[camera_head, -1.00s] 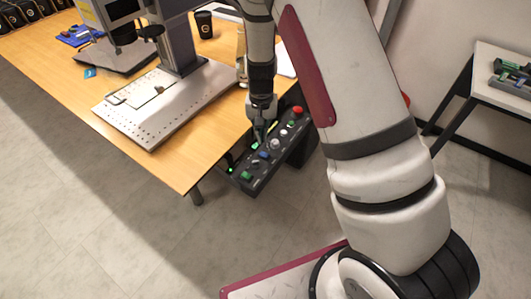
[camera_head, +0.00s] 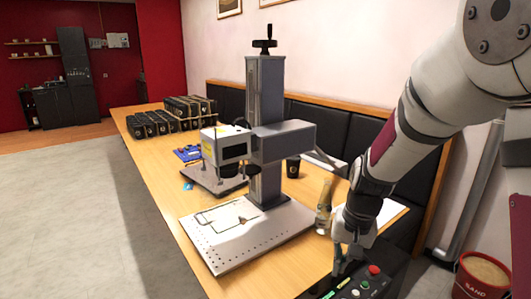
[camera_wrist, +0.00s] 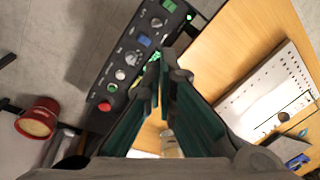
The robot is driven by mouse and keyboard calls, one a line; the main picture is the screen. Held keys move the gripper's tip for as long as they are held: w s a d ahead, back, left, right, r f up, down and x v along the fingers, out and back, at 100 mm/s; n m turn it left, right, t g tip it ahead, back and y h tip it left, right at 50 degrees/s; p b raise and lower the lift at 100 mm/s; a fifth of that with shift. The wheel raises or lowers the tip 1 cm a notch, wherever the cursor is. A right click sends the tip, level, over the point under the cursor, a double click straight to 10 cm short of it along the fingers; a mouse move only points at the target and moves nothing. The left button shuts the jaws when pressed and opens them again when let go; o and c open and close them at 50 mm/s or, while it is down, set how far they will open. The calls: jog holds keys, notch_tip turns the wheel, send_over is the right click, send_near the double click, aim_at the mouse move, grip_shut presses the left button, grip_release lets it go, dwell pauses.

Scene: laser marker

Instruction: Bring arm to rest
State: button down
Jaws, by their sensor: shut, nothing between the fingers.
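My gripper (camera_head: 345,262) points down in the head view, at the near right edge of the table, over a dark control box (camera_head: 388,278). In the wrist view the fingers of my gripper (camera_wrist: 157,66) meet at the tips, shut and empty. The control box (camera_wrist: 112,82) lies beyond and beside the fingertips there, with a red button, a green button and several knobs. I cannot tell whether the fingertips touch it. My arm comes down from the upper right of the head view, bent and reaching over the table.
The laser marker (camera_head: 266,120) stands on the wooden table (camera_head: 165,190), with its perforated plate (camera_head: 230,262) left of my gripper. A jar (camera_head: 324,205) and a black cup (camera_head: 292,167) are close to my arm. A red sand bucket (camera_head: 484,270) stands right. Floor left of the table is clear.

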jog(key=s+r+n+t+p, duration=0.1)
jog(key=s+r+n+p, duration=0.1)
jog(key=s+r, duration=1.1)
jog(key=s+d+r+n+t+h+p, duration=0.1)
jog(key=s+d+r+t+p, duration=0.1)
jog(key=s+r, duration=0.5)
jog(key=s, duration=0.6)
jog(key=shift+s, duration=0.3)
jog(key=shift+a+r, duration=0.1)
jog(key=shift+a, duration=0.05)
